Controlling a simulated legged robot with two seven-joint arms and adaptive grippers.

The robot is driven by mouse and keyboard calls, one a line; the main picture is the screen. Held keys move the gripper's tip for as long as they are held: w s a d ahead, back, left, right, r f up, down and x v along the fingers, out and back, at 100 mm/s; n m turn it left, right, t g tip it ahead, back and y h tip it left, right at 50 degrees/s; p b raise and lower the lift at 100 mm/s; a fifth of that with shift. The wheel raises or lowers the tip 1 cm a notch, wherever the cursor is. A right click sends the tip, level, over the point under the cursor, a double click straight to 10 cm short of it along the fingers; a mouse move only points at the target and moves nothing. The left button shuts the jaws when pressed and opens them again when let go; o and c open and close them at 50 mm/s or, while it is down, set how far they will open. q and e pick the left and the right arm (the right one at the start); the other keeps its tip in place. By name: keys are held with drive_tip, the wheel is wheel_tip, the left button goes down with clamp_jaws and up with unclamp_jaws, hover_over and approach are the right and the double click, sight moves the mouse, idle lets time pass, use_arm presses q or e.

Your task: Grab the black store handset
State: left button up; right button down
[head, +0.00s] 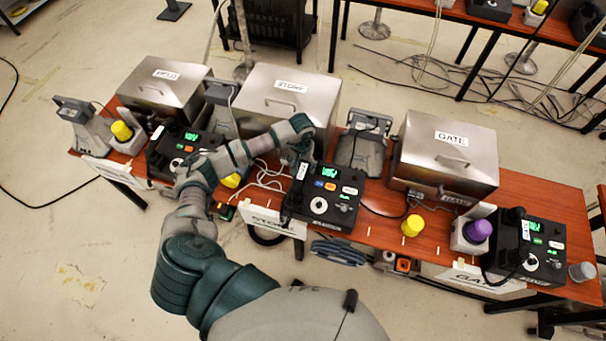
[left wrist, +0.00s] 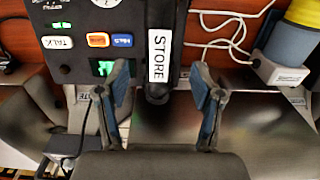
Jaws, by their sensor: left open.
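The black store handset (head: 296,187) lies along the left side of the black store phone (head: 330,200), which has a green display and coloured buttons. In the left wrist view the handset (left wrist: 165,25) runs up and down with a white STORE label, and the phone (left wrist: 95,22) is beside it. My left gripper (head: 303,158) is over the far end of the phone. In the left wrist view its two fingers (left wrist: 160,100) are spread, one on either side of the handset's near end, with gaps visible. Whether they reach down to handset height cannot be told. My right gripper is not in view.
Metal boxes (head: 287,98) stand behind the phones along the red-brown table (head: 378,228). A grey stand (head: 360,150) is right of my gripper. White cable (head: 265,178) and a yellow-capped post (head: 230,181) lie left. Another phone (head: 527,245) is at right.

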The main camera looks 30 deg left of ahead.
sight(303, 171)
use_arm(q)
drive_tip(key=shift+a+f, duration=0.15)
drive_tip(key=shift+f, duration=0.15)
wheel_tip(303, 171, down, 4)
drive_tip(key=shift+w+f+p, duration=0.15)
drive_tip(key=shift+f+p, duration=0.1)
drive_tip(key=shift+p, duration=0.6)
drive_tip(key=shift+f, duration=0.25)
drive_tip(key=shift+d, duration=0.3)
drive_tip(key=shift+c, duration=1.4)
drive_tip(key=c, duration=0.8)
drive_tip(key=shift+a, duration=0.15)
clamp_jaws()
drive_tip(key=shift+a, duration=0.1)
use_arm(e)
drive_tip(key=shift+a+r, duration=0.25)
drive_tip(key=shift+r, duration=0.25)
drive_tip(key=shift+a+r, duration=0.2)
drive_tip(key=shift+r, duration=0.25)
